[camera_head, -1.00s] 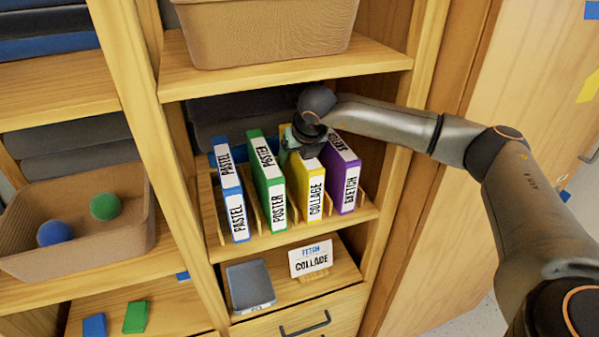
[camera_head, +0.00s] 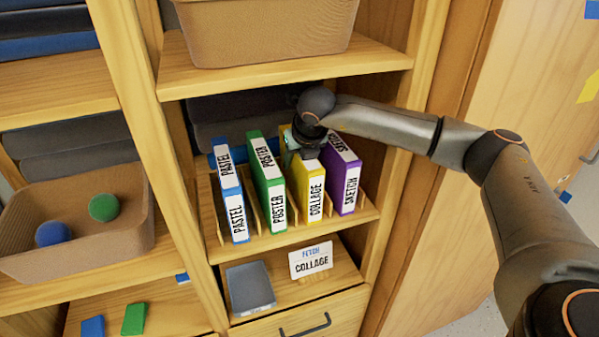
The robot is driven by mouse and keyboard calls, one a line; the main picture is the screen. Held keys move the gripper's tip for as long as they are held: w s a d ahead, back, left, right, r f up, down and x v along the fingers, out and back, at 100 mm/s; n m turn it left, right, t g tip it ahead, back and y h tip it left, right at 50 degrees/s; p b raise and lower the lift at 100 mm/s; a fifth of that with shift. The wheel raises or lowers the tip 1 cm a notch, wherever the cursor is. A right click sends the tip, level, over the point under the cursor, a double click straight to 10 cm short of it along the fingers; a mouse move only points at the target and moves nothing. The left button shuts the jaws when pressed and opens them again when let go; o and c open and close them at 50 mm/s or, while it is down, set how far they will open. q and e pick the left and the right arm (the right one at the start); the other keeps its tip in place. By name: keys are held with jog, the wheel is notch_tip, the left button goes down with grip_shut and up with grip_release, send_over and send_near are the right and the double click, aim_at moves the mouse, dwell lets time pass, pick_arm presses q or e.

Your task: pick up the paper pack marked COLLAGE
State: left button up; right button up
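The yellow paper pack marked COLLAGE (camera_head: 307,190) stands upright in a slotted wooden rack on the middle shelf. It is between the green POSTER pack (camera_head: 269,184) and the purple SKETCH pack (camera_head: 345,178). My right gripper (camera_head: 303,150) is at the top of the yellow pack, reaching in from the right. The hand and wrist hide the pack's upper part and most of the fingers, so I cannot tell whether they are closed on it. My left gripper is out of view.
A blue PASTEL pack (camera_head: 232,196) stands at the rack's left. A tan bin (camera_head: 262,32) sits on the shelf above. Below are a grey tray (camera_head: 250,287) and a card reading FETCH COLLAGE (camera_head: 311,260). The cubby's wooden sides and upper shelf surround my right arm closely.

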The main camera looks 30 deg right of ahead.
jog(key=shift+f, duration=0.1)
grip_shut()
dwell(0.8)
